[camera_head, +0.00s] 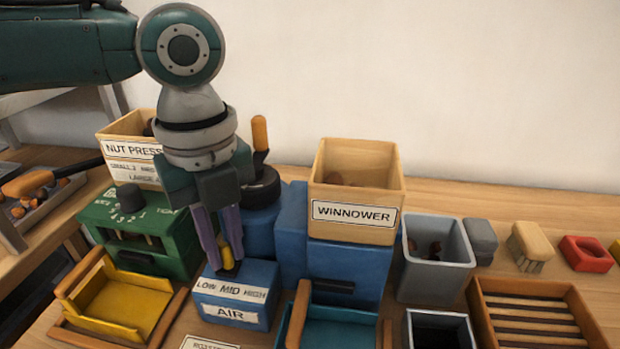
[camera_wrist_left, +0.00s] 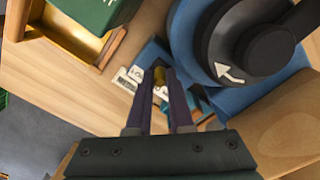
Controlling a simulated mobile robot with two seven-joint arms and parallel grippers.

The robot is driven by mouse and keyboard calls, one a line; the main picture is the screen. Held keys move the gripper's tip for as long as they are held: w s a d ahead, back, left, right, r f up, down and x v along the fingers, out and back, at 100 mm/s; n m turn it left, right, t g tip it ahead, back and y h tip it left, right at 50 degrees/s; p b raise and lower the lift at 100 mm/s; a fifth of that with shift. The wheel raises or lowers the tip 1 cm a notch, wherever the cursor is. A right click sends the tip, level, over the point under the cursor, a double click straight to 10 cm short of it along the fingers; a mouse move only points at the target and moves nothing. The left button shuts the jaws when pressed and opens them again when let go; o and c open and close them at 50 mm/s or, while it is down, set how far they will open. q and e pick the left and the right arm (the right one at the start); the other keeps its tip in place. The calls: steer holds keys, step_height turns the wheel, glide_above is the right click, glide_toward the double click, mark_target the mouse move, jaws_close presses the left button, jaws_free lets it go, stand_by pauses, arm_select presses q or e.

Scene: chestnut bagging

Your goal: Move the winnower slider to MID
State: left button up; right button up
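The winnower's air control is a blue box (camera_head: 262,312) with a LOW MID HIGH label (camera_head: 230,290) and an AIR plate. Its yellow slider knob (camera_head: 227,259) stands on top, seemingly behind the gap between LOW and MID. My left gripper (camera_head: 228,262) points down, with one purple finger on each side of the knob. The finger contact is partly hidden. The winnower (camera_head: 345,270) is blue with a labelled wooden hopper (camera_head: 356,160). My right gripper is not in view.
The green nut press (camera_head: 150,222) and a yellow tray (camera_head: 125,300) stand left of the air box. A black wheel with an orange handle (camera_head: 260,134) rises close behind my left gripper. A grey bin (camera_head: 437,285) and a slatted wooden tray (camera_head: 590,318) are to the right.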

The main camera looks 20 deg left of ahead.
mark_target(238, 267)
arm_select(q)
jaws_close()
steer(key=shift+r, duration=0.1)
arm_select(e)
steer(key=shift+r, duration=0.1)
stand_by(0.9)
arm_select(q)
steer(key=shift+w+d+r+p, duration=0.1)
steer(key=shift+d+r+p, duration=0.05)
steer(key=shift+d+p, duration=0.55)
steer(key=shift+o, duration=1.5)
jaws_free()
steer(key=shift+a+f, duration=0.15)
steer(key=shift+f, duration=0.05)
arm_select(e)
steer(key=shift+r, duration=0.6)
arm_select(q)
step_height(238, 267, up, 10)
steer(key=shift+p, duration=0.4)
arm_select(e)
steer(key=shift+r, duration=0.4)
